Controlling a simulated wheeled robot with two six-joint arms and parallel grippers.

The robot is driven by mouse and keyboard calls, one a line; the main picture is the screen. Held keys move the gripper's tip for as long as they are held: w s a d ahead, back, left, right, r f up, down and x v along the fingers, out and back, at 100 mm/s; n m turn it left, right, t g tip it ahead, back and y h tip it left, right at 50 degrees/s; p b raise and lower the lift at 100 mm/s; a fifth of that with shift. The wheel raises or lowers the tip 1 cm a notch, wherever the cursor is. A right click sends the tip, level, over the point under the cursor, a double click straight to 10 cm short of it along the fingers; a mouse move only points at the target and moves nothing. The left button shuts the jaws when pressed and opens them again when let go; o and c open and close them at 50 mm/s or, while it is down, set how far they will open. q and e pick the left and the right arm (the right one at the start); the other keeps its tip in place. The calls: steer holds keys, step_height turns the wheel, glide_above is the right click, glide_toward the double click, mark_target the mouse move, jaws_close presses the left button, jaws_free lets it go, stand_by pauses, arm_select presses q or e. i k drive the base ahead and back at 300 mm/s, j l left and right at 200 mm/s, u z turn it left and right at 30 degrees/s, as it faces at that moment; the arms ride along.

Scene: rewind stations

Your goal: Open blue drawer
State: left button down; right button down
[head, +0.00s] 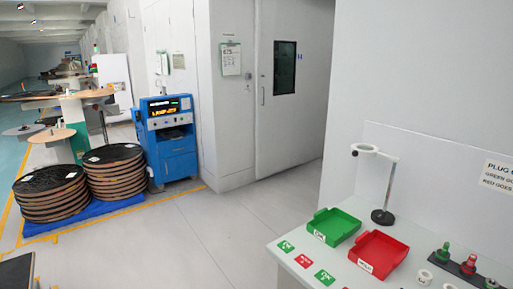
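A blue cabinet (158,172) stands on the floor left of centre in the head view, against the grey wall. A lit display panel and a dark recess are in its upper half. Below them is a blue drawer front (177,145) that looks flush with the cabinet, above a blue lower door panel (180,167). The drawer looks shut, but it is small and far away. Neither of my grippers is in view.
Stacks of dark discs (48,190) stand on a blue pallet (85,217) left of the cabinet. A white table (312,262) at the right holds a green tray (333,225), a red tray (378,254) and a ring stand (386,190). Grey floor (210,230) before the cabinet is clear.

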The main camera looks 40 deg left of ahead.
mark_target(172, 149)
steer(key=u, duration=1.85)
steer(key=i+z, duration=0.25)
steer(key=i+u, duration=0.35)
steer(key=i, duration=0.4)
steer(key=i+l+u, duration=0.1)
steer(key=i+u, duration=0.3)
steer(key=i, duration=0.35)
steer(key=i+z, duration=0.2)
steer(key=i, duration=0.35)
steer(key=i+z, duration=0.25)
steer(key=i, duration=0.35)
steer(key=i+j+z, duration=0.2)
steer(key=i, duration=0.35)
steer(key=i+j+z, duration=0.1)
steer(key=i+z, duration=0.35)
steer(key=i, duration=1.55)
steer(key=i+u, duration=0.15)
steer(key=i, duration=0.85)
steer(key=i+l+u, duration=0.2)
steer(key=i, duration=0.8)
steer(key=i+j+z, duration=0.1)
steer(key=i, duration=0.45)
